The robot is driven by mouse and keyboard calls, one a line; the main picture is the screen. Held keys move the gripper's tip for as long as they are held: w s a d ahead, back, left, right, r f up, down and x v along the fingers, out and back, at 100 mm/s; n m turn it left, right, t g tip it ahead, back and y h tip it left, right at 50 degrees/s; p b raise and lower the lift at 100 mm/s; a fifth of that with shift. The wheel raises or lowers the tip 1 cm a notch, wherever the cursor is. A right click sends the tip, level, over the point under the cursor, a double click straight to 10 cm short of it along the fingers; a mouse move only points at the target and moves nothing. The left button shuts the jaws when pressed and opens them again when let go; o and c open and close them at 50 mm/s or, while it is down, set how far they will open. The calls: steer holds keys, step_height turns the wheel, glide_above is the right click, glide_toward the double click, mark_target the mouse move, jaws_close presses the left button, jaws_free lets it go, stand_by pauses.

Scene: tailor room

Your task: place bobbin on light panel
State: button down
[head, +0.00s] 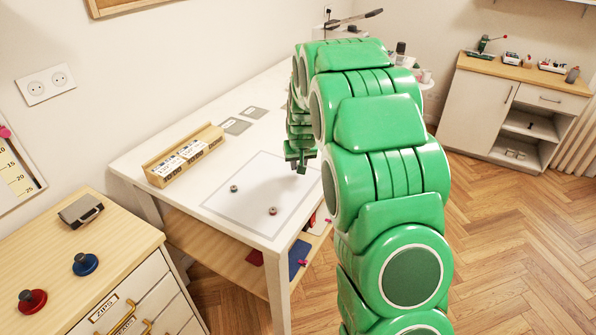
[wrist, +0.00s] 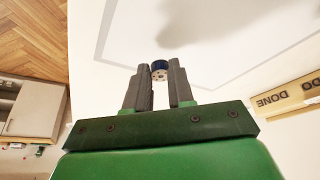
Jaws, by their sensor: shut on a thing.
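In the wrist view a small bobbin with a dark blue band and a pale, holed end (wrist: 159,74) sits between the fingertips of my gripper (wrist: 160,68), which is shut on it. In the head view my gripper (head: 300,163) hangs over the right part of the light panel (head: 250,205), a pale outlined rectangle on the white table. The held bobbin cannot be made out there. The panel also shows below the gripper in the wrist view (wrist: 240,25). Two small bobbins, one greyish (head: 234,188) and one reddish (head: 272,211), rest apart on the panel.
A wooden rack (head: 185,155) stands at the white table's left edge; its "DONE" lettering shows in the wrist view. Grey marked plates (head: 236,126) lie behind the panel. A wooden drawer cabinet (head: 105,235) with knobbed items stands front left. My arm hides the table's right side.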

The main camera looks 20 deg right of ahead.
mark_target(297, 176)
steer(key=shift+w+f, duration=0.2)
steer(key=shift+f, duration=1.5)
steer(key=shift+f, duration=0.1)
steer(key=c, duration=1)
jaws_free()
steer(key=v, duration=1.1)
steer(key=s+a+r+g, duration=0.2)
steer(key=s, duration=1.4)
steer(key=s+a+r+g, duration=0.2)
steer(key=s+r, duration=0.1)
steer(key=s, duration=1.3)
steer(key=s+a+r+n+g, duration=0.1)
steer(key=s+a+r+g, duration=0.1)
steer(key=s, duration=1.4)
steer(key=shift+a+r, duration=0.55)
